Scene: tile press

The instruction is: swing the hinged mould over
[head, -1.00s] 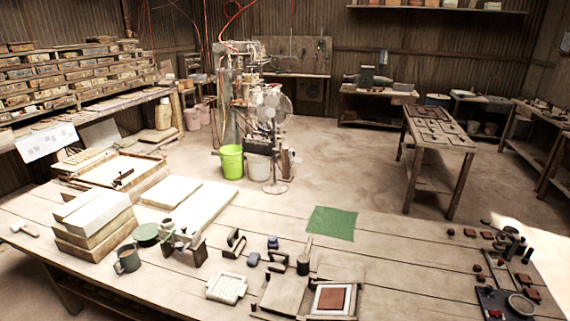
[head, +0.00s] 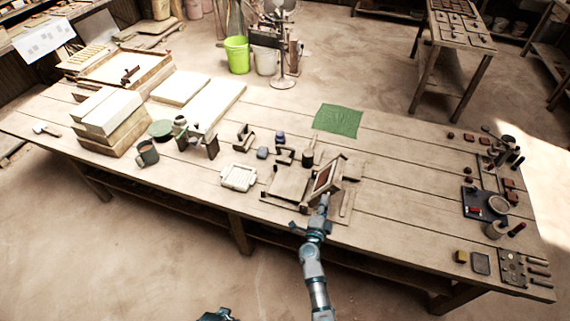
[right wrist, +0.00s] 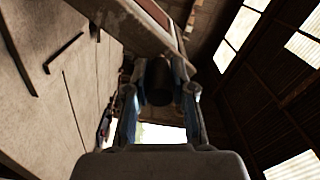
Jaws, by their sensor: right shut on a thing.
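The hinged mould (head: 327,176), a pale frame with a red-brown face, stands tilted up on its wooden base near the table's front edge. A flat board (head: 288,186) lies on its left. My right gripper (head: 324,200) is at the mould's near edge. In the right wrist view its two fingers (right wrist: 159,95) are shut on a dark round handle (right wrist: 158,80), with the mould's frame (right wrist: 135,22) just above. A dark teal part of mine at the bottom edge of the head view may be my left gripper (head: 217,314); its jaws cannot be made out.
A white ribbed tray (head: 238,177) lies left of the board. Dark tools and a dark cylinder (head: 308,157) stand behind the mould. A green cloth (head: 338,121) lies further back. The table right of the mould is clear up to small parts and a dish (head: 497,205).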

